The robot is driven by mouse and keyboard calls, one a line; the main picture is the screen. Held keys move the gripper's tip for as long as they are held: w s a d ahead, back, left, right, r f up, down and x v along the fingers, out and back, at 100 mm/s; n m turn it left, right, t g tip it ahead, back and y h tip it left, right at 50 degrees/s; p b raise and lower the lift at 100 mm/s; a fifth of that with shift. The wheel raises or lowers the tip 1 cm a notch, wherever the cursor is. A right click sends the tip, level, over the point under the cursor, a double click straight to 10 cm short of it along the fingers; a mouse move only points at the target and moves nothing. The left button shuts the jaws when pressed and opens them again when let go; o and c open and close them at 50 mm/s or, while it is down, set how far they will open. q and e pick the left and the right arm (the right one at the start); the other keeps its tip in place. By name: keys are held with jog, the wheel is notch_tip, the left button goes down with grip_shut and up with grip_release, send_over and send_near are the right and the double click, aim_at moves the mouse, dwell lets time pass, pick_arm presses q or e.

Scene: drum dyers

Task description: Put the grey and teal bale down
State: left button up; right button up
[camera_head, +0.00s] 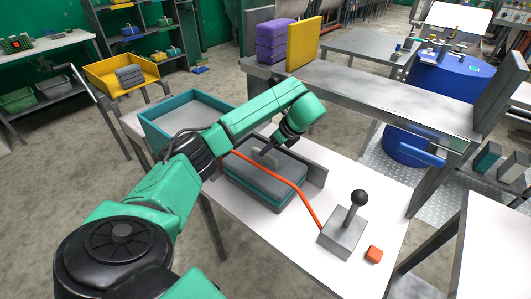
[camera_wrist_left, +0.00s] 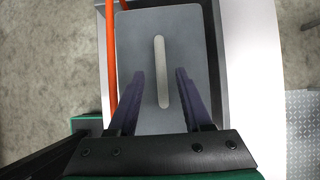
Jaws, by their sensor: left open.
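The grey and teal bale (camera_head: 262,180) lies flat on the white table, beside a low grey upright plate. It has a grey top with a pale handle strip, and teal shows along its side. In the left wrist view the bale's grey top (camera_wrist_left: 190,40) fills the middle, with the light handle (camera_wrist_left: 161,70) running lengthwise. My left gripper (camera_head: 268,155) is just above the bale's top. In the wrist view its two dark fingers (camera_wrist_left: 160,82) are apart, one on each side of the handle. I cannot tell whether they touch it. My right gripper is out of view.
A grey lever box (camera_head: 341,239) with a black knob and an orange block (camera_head: 374,254) stand to the right on the table. An orange hose (camera_head: 290,185) passes by the bale. A teal-rimmed tray (camera_head: 152,138) is behind left.

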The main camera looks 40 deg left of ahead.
pick_arm(q)
jog(key=p+v, duration=0.2)
jog(key=v, duration=0.6)
jog(key=shift+d+r+p, duration=0.2)
jog(key=shift+r+p, duration=0.15)
jog(key=shift+p, duration=0.05)
jog(key=shift+f, duration=0.1)
